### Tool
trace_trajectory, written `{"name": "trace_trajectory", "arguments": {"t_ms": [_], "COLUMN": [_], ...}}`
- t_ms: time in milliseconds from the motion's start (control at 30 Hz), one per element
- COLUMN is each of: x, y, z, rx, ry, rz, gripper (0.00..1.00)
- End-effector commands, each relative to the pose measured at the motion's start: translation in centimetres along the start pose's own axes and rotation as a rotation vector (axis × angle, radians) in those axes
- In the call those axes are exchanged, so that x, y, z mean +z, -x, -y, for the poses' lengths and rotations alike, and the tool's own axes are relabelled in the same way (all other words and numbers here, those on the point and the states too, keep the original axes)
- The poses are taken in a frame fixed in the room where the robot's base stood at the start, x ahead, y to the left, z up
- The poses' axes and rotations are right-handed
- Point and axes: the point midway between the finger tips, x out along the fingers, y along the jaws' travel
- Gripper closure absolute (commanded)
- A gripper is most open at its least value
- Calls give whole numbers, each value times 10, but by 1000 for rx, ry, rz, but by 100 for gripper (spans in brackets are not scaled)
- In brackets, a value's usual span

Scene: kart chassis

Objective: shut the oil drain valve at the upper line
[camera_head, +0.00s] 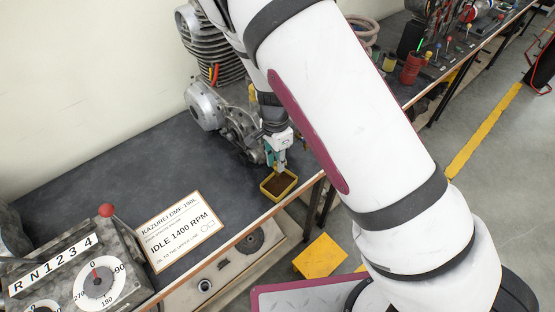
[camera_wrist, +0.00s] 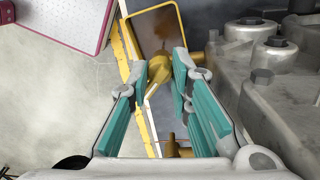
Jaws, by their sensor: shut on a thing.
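My gripper (camera_head: 277,165) points down beside the engine, just above a yellow tray. In the wrist view its teal-padded fingers (camera_wrist: 166,66) are closed around a yellow, brass-like knob, which I take to be the handle of the oil drain valve (camera_wrist: 159,70). The valve's fitting joins the grey engine casing (camera_wrist: 260,65) at the right. The yellow tray (camera_head: 265,190) holds dark brown oil and lies under the valve. My gripper and arm hide the valve in the head view. No level line can be made out on the tray.
The dark bench (camera_head: 110,170) holds a sign (camera_head: 178,232) reading "IDLE 1400 RPM" and a control box with a red-knobbed lever (camera_head: 107,211). The engine's finned cylinder (camera_head: 212,50) rises behind my gripper. The bench's front edge runs close by the tray.

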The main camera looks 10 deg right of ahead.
Motion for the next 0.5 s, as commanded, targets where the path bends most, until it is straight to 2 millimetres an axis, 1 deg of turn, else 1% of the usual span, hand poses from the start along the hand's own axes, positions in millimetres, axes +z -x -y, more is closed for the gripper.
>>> {"name": "trace_trajectory", "arguments": {"t_ms": [167,500], "x": [0,0], "y": [1,1], "z": [1,1], "rx": [-3,-5], "ry": [99,384], "rz": [-6,-23], "gripper": [100,100]}}
